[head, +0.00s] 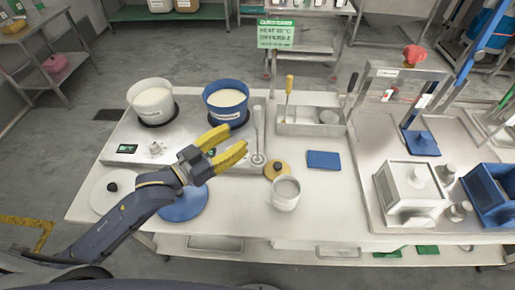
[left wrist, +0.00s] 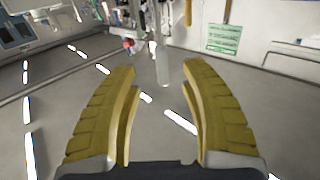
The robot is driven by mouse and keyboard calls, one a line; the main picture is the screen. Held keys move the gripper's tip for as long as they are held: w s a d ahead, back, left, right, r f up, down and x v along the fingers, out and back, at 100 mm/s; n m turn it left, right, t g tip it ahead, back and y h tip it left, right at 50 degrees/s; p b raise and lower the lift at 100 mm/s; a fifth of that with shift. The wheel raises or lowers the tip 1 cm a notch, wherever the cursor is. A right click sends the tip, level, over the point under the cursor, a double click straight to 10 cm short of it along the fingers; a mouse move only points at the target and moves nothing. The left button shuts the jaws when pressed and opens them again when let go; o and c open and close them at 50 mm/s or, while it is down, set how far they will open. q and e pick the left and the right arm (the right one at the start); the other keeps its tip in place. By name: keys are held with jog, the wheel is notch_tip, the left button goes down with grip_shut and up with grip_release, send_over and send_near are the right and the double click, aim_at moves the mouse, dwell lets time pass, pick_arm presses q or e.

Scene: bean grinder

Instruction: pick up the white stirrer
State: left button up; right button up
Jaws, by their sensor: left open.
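The white stirrer (head: 257,128) stands upright in the head view, its lower end near a round fixture at the right edge of the hotplate unit. My left gripper (head: 233,141) is open and empty just left of the stirrer, its yellow fingers pointing toward it. My right gripper is not in view.
A blue pot (head: 226,106) and a white pot (head: 151,104) stand on the hotplates behind the gripper. A yellow-handled tool (head: 289,84) stands in a metal tray (head: 310,128). A white cup (head: 286,196) and blue lid (head: 184,205) are in front.

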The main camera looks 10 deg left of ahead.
aim_at(255, 125)
pick_arm(q)
jog(key=shift+x, duration=4.5)
jog(key=shift+r, duration=0.2)
jog(key=shift+c, duration=0.2)
grip_shut()
